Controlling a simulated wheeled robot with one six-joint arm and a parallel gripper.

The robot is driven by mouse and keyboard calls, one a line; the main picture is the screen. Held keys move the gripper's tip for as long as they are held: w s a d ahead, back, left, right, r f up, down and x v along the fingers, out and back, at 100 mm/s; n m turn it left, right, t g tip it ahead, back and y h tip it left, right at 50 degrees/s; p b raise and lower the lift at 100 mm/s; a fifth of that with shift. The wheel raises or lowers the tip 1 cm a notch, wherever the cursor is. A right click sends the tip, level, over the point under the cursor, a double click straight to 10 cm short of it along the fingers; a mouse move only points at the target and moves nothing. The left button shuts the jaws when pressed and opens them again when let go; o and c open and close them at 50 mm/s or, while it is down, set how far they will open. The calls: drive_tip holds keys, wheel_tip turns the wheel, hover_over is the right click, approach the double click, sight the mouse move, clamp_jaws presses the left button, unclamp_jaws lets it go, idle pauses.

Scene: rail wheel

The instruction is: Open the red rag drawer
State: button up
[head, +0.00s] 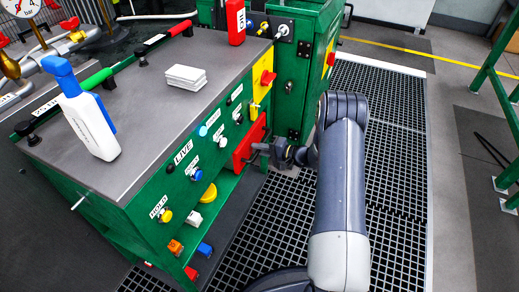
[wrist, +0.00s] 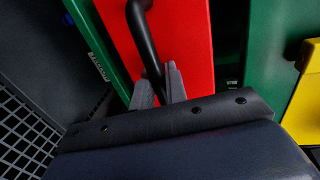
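The red drawer front (head: 248,143) is low on the right end of the green workbench. It fills the middle of the wrist view (wrist: 190,40). Its black bar handle (wrist: 147,40) runs down between my fingers. My gripper (head: 262,150) is at the drawer front. In the wrist view my gripper's two grey fingers (wrist: 159,88) lie on either side of the handle with no clear gap, shut on it. The handle's lower end is hidden behind my gripper. I cannot tell whether the drawer front stands out from the bench.
The green bench (head: 130,190) carries a white bottle with a blue top (head: 90,115), a white stack (head: 185,77) and a red container (head: 235,22). A green cabinet (head: 300,60) adjoins it. Floor grating (head: 395,170) is clear right of my arm. A green frame (head: 500,110) stands far right.

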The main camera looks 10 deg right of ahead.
clamp_jaws()
drive_tip(key=shift+s+d, duration=0.2)
drive_tip(key=shift+d, duration=0.05)
drive_tip(key=f+b+v, duration=0.1)
drive_tip(key=b+v, duration=0.1)
drive_tip(key=v, duration=0.6)
drive_tip(key=f+b+v, duration=0.2)
drive_tip(key=v, duration=0.6)
drive_tip(key=shift+s+d+f+b, duration=0.15)
drive_tip(key=shift+s+d+b, duration=0.05)
drive_tip(key=shift+d+b, duration=0.1)
drive_tip(key=shift+o, duration=1.4)
unclamp_jaws()
